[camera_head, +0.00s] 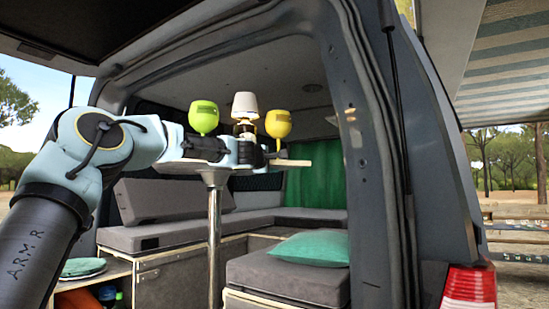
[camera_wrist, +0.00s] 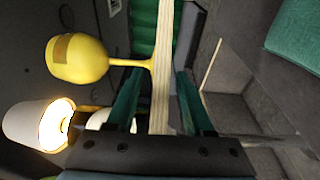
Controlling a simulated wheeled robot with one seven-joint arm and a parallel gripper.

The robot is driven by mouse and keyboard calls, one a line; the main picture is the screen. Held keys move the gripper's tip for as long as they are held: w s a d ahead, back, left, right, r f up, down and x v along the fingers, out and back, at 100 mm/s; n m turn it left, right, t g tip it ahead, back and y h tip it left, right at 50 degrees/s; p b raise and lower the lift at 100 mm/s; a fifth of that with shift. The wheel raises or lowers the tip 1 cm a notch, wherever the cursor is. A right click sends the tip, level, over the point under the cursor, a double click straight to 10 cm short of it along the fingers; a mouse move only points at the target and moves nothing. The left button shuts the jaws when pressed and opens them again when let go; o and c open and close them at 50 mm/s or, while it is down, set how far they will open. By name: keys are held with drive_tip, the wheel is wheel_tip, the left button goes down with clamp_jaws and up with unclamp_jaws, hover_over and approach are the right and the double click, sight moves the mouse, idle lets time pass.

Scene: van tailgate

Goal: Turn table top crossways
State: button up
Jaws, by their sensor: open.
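The table top (camera_head: 298,163) is a thin light-wood board on a metal post (camera_head: 214,240) inside the van. In the wrist view its edge (camera_wrist: 161,60) runs between the two green fingers of my gripper (camera_wrist: 158,85). My gripper (camera_head: 272,159) is open, with a finger on each side of the board and gaps showing beside it. A green goblet (camera_head: 204,117), a lit lamp with a white shade (camera_head: 245,105) and a yellow goblet (camera_head: 278,123) stand on the table. The yellow goblet (camera_wrist: 80,60) is close to the fingers. My arm hides much of the board.
Grey bench seats (camera_head: 160,236) lie behind and left of the post. A seat block with a teal cushion (camera_head: 312,248) stands at the right front. The van's door frame (camera_head: 365,150) rises at right. A green curtain (camera_head: 316,187) hangs behind.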

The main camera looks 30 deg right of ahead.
drive_tip(key=shift+w+d, duration=0.35)
drive_tip(key=shift+d, duration=0.05)
clamp_jaws()
drive_tip(key=shift+f, duration=0.1)
idle(1.2)
